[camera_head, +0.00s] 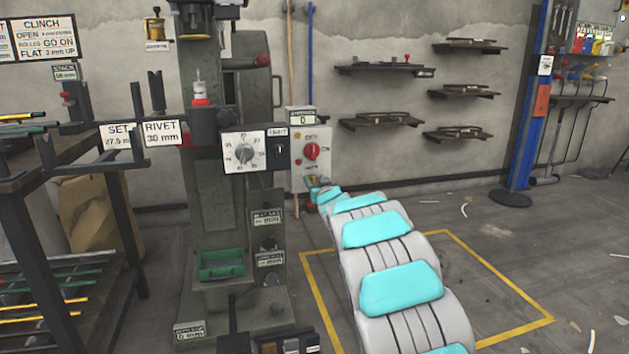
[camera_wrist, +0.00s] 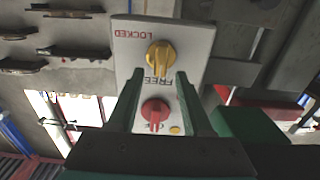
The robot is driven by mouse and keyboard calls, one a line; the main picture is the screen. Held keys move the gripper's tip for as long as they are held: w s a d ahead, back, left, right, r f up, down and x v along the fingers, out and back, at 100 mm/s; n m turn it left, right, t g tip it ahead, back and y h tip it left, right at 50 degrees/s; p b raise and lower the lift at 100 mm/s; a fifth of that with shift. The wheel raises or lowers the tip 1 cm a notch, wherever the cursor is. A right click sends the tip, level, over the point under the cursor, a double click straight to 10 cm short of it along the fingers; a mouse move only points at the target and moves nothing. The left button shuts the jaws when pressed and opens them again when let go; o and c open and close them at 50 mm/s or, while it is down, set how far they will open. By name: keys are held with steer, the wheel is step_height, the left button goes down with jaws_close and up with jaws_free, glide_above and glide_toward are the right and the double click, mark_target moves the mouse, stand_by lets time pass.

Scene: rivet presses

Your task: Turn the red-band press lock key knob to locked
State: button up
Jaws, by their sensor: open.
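In the wrist view a pale panel (camera_wrist: 190,40) carries a yellow-orange knob (camera_wrist: 160,54) between the words LOCKED and FREE, which appear upside down. The knob's bar looks upright in the picture, its lower end close to FREE. My gripper (camera_wrist: 160,75) is open, its dark fingers apart left and right below the knob, with nothing between them that I can see held. Contact with the knob cannot be told. In the head view my gripper (camera_head: 318,190) is at the lower part of the switch panel (camera_head: 297,160); the yellow knob cannot be made out there.
A red knob (camera_wrist: 155,110) sits on the same panel, seen between my fingers. The green press (camera_head: 220,200) with a red band (camera_head: 203,103) stands left of the panel. A rack (camera_head: 70,210) is further left. Wall shelves (camera_head: 385,68) and a blue post (camera_head: 525,110) stand right.

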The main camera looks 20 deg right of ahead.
steer(key=shift+w, duration=0.65)
jaws_close()
